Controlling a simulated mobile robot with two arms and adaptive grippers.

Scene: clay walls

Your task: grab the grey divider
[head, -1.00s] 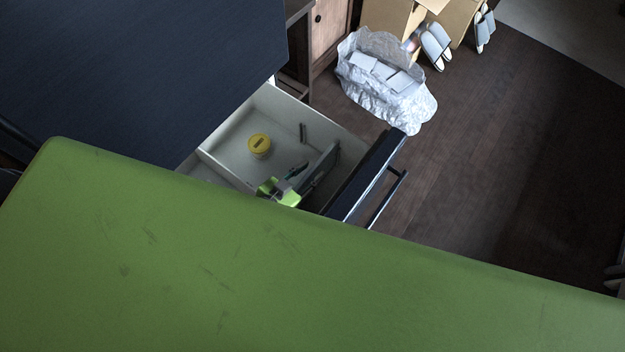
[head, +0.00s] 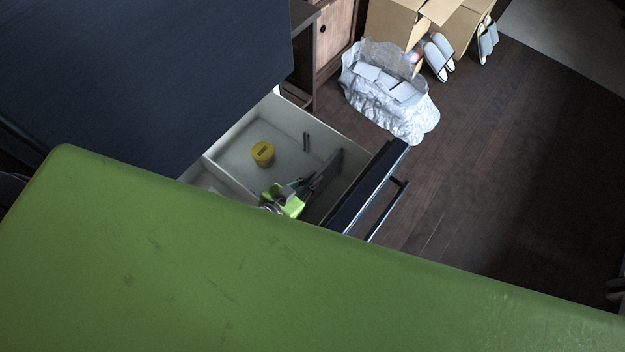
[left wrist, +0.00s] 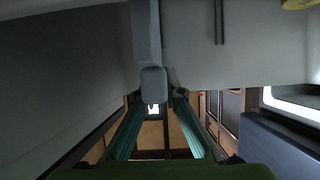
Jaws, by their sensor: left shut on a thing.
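The grey divider (head: 329,166) is a thin upright panel inside the open drawer (head: 225,180), near its front. In the left wrist view the divider (left wrist: 147,38) runs down from the top, with its near end between my fingers. My left gripper (head: 304,187) is low in the drawer and shut on the divider; it also shows in the left wrist view (left wrist: 153,97). The green edge in front hides part of my arm and the near part of the drawer. My right gripper is not in view.
A yellow round tin (head: 262,153) lies in the drawer behind the divider. The drawer's dark front (head: 366,186) has a bar handle (head: 389,209). A crumpled silver bag (head: 390,92), cardboard boxes (head: 392,22) and slippers (head: 438,55) stand on the wooden floor.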

